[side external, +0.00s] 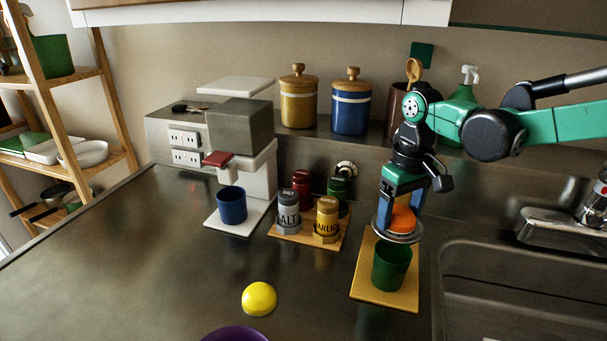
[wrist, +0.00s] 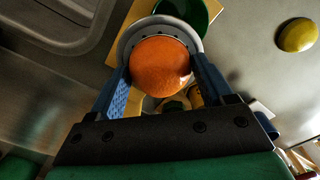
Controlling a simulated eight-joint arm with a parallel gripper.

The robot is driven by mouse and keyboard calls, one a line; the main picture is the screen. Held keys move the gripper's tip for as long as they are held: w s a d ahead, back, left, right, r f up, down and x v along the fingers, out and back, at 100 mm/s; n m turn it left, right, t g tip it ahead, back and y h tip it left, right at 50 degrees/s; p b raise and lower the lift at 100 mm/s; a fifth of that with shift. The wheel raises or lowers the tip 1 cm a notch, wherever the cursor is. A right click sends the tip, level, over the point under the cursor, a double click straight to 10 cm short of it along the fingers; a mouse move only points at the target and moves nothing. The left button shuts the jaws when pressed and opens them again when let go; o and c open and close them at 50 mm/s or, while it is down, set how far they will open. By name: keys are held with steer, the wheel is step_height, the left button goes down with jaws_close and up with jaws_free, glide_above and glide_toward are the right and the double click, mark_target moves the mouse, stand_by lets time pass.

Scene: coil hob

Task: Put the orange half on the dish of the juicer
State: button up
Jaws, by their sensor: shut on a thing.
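The orange half (side external: 402,219) is between the two blue fingers of my gripper (side external: 401,212), which is shut on it. It also shows in the wrist view (wrist: 160,67), its rounded orange side towards the camera. The juicer's round grey dish (side external: 397,238) is directly below the orange half, and its rim (wrist: 127,42) shows around the far side of the fruit in the wrist view. I cannot tell whether the fruit touches the dish. The juicer's yellow base (side external: 372,288) carries a green cup (side external: 391,268) in front of and below the dish.
A yellow half-round fruit (side external: 259,299) lies on the open steel counter. A spice board (side external: 285,237) with several jars stands left of the juicer. A white machine with a blue cup (side external: 232,205) is farther left. The sink (side external: 520,290) is close on the right.

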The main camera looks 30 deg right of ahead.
steer(key=shift+f, duration=0.15)
steer(key=o, duration=1.2)
step_height(320, 180, up, 12)
steer(key=t, duration=0.7)
glide_toward(403, 211)
steer(key=f, duration=0.5)
steer(key=shift+s+d+f, duration=0.2)
steer(key=shift+s+d, duration=0.1)
steer(key=shift+s, duration=0.1)
